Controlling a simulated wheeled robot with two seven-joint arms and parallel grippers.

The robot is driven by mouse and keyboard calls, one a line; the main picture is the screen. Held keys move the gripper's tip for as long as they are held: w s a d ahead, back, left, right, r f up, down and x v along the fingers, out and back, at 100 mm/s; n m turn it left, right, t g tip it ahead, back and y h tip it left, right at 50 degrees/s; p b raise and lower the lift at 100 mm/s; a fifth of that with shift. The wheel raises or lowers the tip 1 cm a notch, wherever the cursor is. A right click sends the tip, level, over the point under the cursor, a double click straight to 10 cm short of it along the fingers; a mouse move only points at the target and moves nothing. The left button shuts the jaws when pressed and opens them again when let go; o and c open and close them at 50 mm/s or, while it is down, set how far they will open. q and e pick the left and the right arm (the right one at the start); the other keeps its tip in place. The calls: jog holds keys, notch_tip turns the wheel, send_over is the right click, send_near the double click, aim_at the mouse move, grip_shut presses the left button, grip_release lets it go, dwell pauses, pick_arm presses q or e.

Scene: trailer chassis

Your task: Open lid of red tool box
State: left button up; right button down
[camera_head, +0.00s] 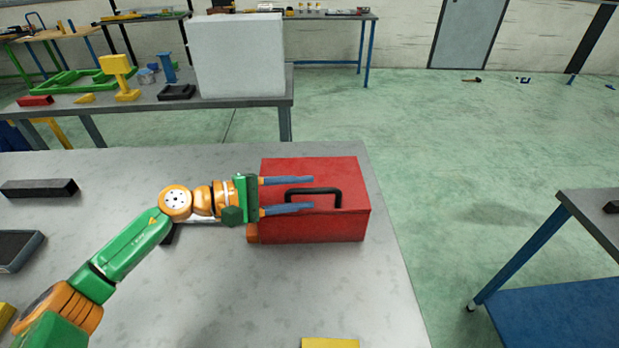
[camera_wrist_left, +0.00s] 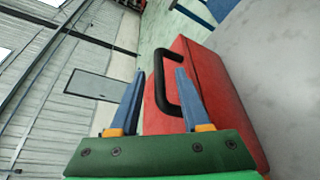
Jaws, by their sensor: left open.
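The red tool box (camera_head: 330,226) stands on the grey table with its lid shut and a black handle (camera_head: 322,191) on top. My left gripper (camera_head: 313,194) reaches in from the left over the lid. I cannot tell whether a finger touches the handle. My right gripper is not in view.
The grey table (camera_head: 330,300) has clear room in front of the box, with a yellow piece (camera_head: 330,343) at its front edge. A black bar (camera_head: 40,188) and a dark tray (camera_head: 18,249) lie at the left. A white block (camera_head: 238,55) stands on the bench behind.

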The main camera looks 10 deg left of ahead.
pick_arm(q)
jog(key=x, duration=0.2)
jog(key=shift+w+d+f, duration=0.15)
jog(key=shift+w+d, duration=0.05)
jog(key=shift+w, duration=0.05)
jog(key=shift+s+a, duration=0.1)
grip_shut()
dwell(1.1)
